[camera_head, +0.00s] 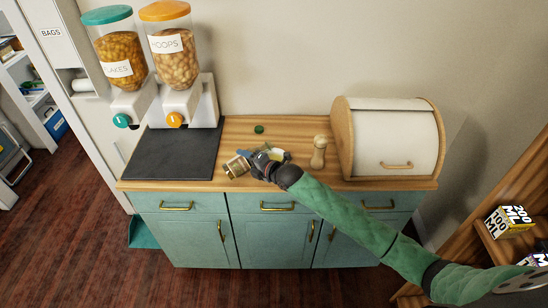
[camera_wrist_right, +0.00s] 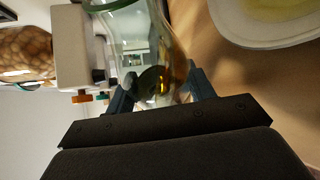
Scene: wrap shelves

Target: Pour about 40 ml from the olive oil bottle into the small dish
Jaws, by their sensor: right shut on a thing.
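My right gripper (camera_head: 262,163) is shut on the olive oil bottle (camera_head: 238,165), held over the middle of the wooden counter. The bottle is tipped well over, with a tan part at its left end in the head view. In the right wrist view its clear glass (camera_wrist_right: 155,45) sits between the fingers (camera_wrist_right: 155,88), with amber oil inside. The small white dish (camera_head: 281,154) is on the counter beside the gripper, partly hidden by it. It also shows in the right wrist view (camera_wrist_right: 235,25), with pale yellow liquid in it. My left gripper is not in view.
A green cap (camera_head: 259,129) lies behind the gripper. A wooden mill (camera_head: 319,152) and a bread box (camera_head: 392,138) stand to the right. A dark slab (camera_head: 172,155) lies left, before two dispensers (camera_head: 125,70) (camera_head: 175,62). The counter's front strip is clear.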

